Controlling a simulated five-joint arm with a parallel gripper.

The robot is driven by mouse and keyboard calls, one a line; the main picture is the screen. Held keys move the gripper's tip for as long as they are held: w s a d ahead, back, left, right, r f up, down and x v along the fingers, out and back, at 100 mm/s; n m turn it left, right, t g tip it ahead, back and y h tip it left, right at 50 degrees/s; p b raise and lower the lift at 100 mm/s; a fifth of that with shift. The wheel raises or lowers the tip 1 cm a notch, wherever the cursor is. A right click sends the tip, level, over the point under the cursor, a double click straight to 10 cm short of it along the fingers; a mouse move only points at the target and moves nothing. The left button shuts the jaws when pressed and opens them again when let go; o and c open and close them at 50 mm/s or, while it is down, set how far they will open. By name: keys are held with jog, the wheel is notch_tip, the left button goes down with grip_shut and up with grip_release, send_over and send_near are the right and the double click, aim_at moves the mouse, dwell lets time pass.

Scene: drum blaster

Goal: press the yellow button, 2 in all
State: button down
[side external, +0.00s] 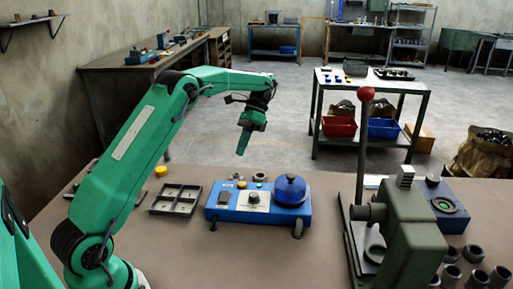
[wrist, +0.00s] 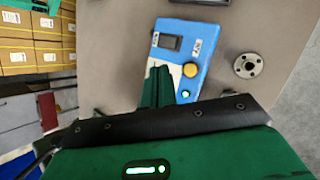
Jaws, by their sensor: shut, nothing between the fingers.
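The yellow button (wrist: 190,70) is a round cap on the blue box (wrist: 208,55), between a black switch (wrist: 171,42) and a lit green lamp (wrist: 186,93). In the side view the button (side external: 241,185) is a small yellow spot on the box's top, left of the blue dome (side external: 290,189). My gripper (side external: 241,152) is shut and empty, pointing down in the air above the box, apart from the button. In the wrist view the green fingers (wrist: 157,88) appear beside the button, covering part of the box.
A grey compartment tray (side external: 176,199) lies left of the box, with a round yellow piece (side external: 161,171) behind it. A green press with a red-knobbed lever (side external: 366,94) stands to the right.

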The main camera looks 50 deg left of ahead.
aim_at(244, 182)
jog(key=shift+f, duration=0.1)
jog(key=shift+f, duration=4.35)
jog(key=shift+f, duration=0.15)
jog(key=shift+d+f, duration=0.1)
jog(key=shift+f, duration=0.15)
jog(key=shift+f, duration=0.45)
jog(key=shift+r, duration=0.9)
jog(key=shift+r, duration=2.5)
